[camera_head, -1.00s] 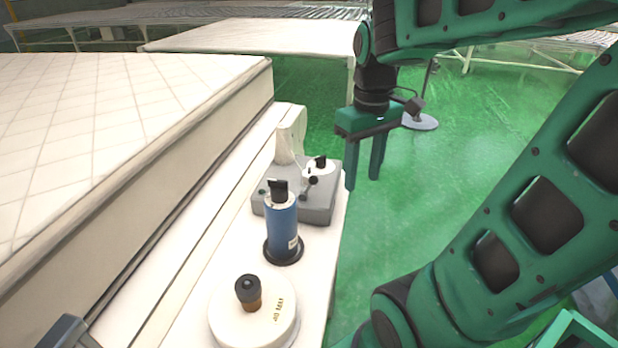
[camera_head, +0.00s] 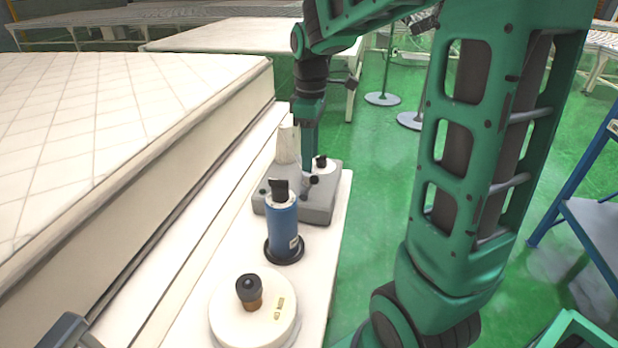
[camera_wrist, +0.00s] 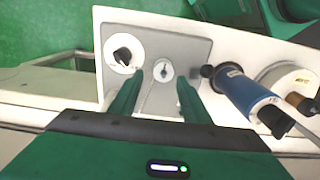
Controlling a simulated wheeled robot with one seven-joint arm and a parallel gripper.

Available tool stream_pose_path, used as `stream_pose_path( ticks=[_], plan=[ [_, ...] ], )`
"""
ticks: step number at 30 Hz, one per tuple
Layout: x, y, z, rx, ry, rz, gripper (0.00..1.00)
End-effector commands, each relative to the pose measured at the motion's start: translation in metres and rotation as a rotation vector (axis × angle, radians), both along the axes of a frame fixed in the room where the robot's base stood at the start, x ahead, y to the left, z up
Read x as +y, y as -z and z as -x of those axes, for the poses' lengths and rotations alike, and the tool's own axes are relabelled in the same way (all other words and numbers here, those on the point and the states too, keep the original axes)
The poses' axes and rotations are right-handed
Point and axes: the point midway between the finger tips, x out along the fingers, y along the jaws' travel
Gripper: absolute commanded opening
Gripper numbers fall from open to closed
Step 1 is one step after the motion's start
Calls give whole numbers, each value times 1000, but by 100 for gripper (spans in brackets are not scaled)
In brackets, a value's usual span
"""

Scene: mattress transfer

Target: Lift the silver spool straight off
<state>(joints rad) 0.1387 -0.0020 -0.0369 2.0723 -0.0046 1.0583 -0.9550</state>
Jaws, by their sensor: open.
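The pale silver-white spool (camera_head: 287,147), tapered and upright, stands at the back of a grey base (camera_head: 318,211) in the head view. My gripper (camera_head: 302,140) points down at the spool, with one green finger visible just right of it and the other mostly hidden. In the wrist view, the open fingers of my gripper (camera_wrist: 160,76) straddle a pale round-topped part with a dark centre, which appears to be the spool (camera_wrist: 163,72). A gap shows on both sides. The spool's foot is hidden.
A blue cylinder (camera_head: 283,228) with a black knob stands in front of the grey base. A white disc (camera_head: 235,312) with a black-and-brown knob is nearer. A white round part with a black knob (camera_wrist: 122,55) sits beside the spool. A quilted mattress (camera_head: 110,130) lies left.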

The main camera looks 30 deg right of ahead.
Motion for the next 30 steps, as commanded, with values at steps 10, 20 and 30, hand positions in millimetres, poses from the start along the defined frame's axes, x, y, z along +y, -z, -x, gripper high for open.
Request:
stream_pose_path(
  ticks=[10,20,30],
  plan=[
    [2,43,4,4,2,-1,43],
    [2,51,4,0,2,0,43],
    [1,50,3,-1,3,1,5]
  ],
)
